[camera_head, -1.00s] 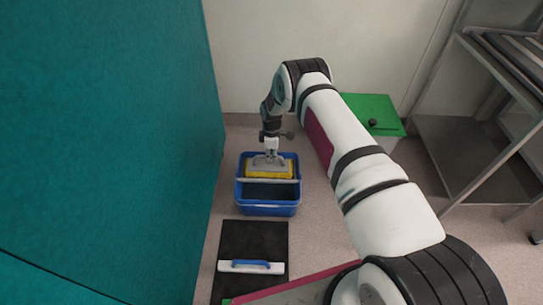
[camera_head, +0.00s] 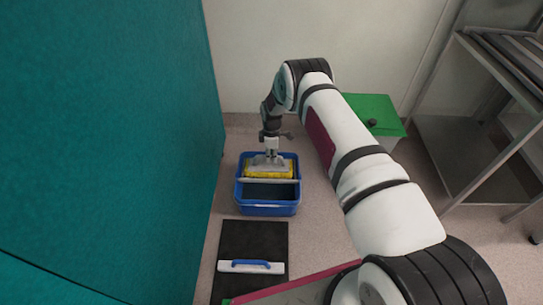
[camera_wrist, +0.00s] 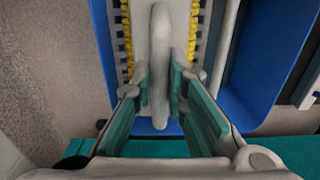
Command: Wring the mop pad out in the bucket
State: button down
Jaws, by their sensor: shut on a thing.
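The blue bucket (camera_head: 268,210) stands on the floor beside the teal wall, and its blue wall fills the right of the wrist view (camera_wrist: 262,62). The mop pad (camera_head: 255,174) is yellow, lies under a grey holder, and is in the back part of the bucket, behind a pale crossbar (camera_head: 268,181). My gripper (camera_wrist: 160,82) is shut on the upright grey handle (camera_wrist: 160,28) of the holder. Yellow pad edges show on both sides of the holder in the wrist view. The pad's underside is hidden.
A green-lidded box (camera_head: 372,113) stands behind my arm. A metal rack (camera_head: 460,155) is at right. A teal panel (camera_head: 110,140) closes off the left.

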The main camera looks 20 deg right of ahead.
jog(key=shift+s, duration=0.1)
jog(key=shift+r+p, duration=1.1)
jog(key=shift+r, duration=0.75)
notch_tip(320, 180, up, 9)
jog(key=p, duration=0.4)
jog(key=shift+r+p, duration=0.2)
jog(key=shift+p, duration=0.2)
